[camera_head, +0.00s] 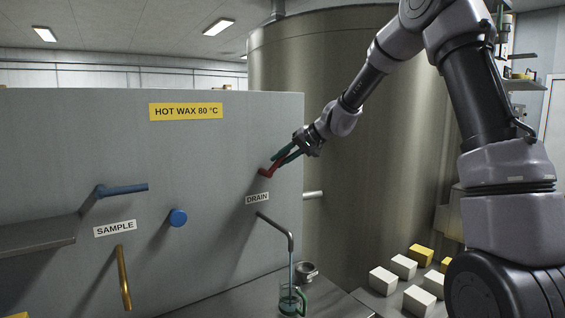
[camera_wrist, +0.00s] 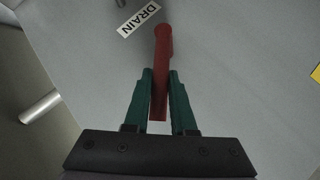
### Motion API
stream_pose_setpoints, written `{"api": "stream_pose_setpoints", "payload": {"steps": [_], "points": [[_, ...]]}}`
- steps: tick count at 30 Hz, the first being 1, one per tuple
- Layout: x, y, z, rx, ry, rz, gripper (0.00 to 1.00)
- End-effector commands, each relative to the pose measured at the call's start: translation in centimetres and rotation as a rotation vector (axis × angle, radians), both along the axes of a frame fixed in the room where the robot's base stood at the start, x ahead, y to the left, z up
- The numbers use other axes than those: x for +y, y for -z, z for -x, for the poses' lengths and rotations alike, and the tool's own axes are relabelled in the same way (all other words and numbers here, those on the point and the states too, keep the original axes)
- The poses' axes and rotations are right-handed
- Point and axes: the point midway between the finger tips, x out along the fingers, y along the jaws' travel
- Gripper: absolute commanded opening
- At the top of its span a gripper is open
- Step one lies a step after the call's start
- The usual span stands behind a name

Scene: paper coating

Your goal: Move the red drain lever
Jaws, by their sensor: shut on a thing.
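The red drain lever (camera_head: 268,171) sticks out from the grey panel above the DRAIN label (camera_head: 257,199). My gripper (camera_head: 281,156) reaches it from the upper right, and its green fingers are shut on the lever. In the wrist view the red lever (camera_wrist: 161,50) runs between the two green fingertips of my gripper (camera_wrist: 160,80), with its far end at the panel. Below the label a bent grey drain pipe (camera_head: 278,225) points down over a green-handled glass cup (camera_head: 292,299). A thin stream shows between the pipe and the cup.
A blue lever (camera_head: 122,190), a blue knob (camera_head: 178,217) and a brass pipe (camera_head: 124,278) are on the panel to the left. A large metal tank (camera_head: 375,160) stands behind my arm. Several white and yellow blocks (camera_head: 383,280) lie at lower right. A small metal cup (camera_head: 306,272) stands behind the glass.

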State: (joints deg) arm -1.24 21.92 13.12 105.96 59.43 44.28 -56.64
Motion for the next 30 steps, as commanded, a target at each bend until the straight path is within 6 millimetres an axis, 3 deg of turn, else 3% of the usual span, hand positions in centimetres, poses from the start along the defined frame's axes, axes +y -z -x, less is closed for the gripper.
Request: {"api": "stream_pose_setpoints", "payload": {"steps": [16, 17, 18, 19, 30], "points": [[0.06, -0.04, 0.1, -0.015, 0.001, 0.025, 0.0], [0.07, -0.05, 0.1, -0.014, 0.0, 0.025, 0.31], [0.07, -0.05, 0.1, -0.014, 0.0, 0.025, 0.47], [0.07, -0.06, 0.09, -0.015, 0.001, 0.025, 0.53], [-0.19, -0.37, 0.19, -0.016, 0.0, 0.023, 0.53]]}}
